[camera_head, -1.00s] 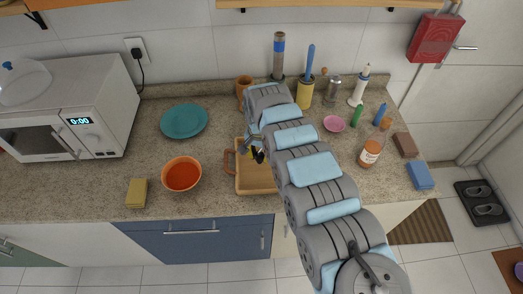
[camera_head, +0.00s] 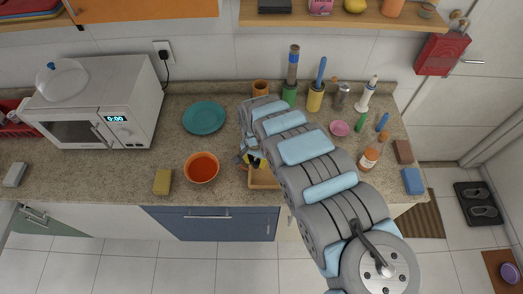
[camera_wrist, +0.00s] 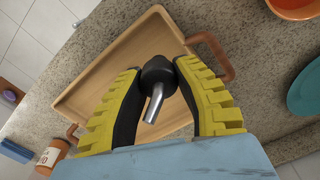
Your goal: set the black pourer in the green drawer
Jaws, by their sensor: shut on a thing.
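The black pourer (camera_wrist: 157,78) has a dark round body and a metal spout. It is between the yellow ribbed fingers of my gripper (camera_wrist: 165,85) in the wrist view, and my gripper is shut on it. The wooden tray lies below them. In the head view my gripper (camera_head: 252,160) is over the tray's back left part, and the pourer is hard to make out there. The green drawer (camera_head: 52,222) is at the far left under the counter, with a metal handle; its front appears closed.
The wooden tray (camera_head: 264,180) is partly hidden by my arm. An orange bowl (camera_head: 202,168), yellow sponge (camera_head: 162,182) and teal plate (camera_head: 204,118) lie left of it. A white microwave (camera_head: 95,102) stands further left. The counter's front left is mostly clear.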

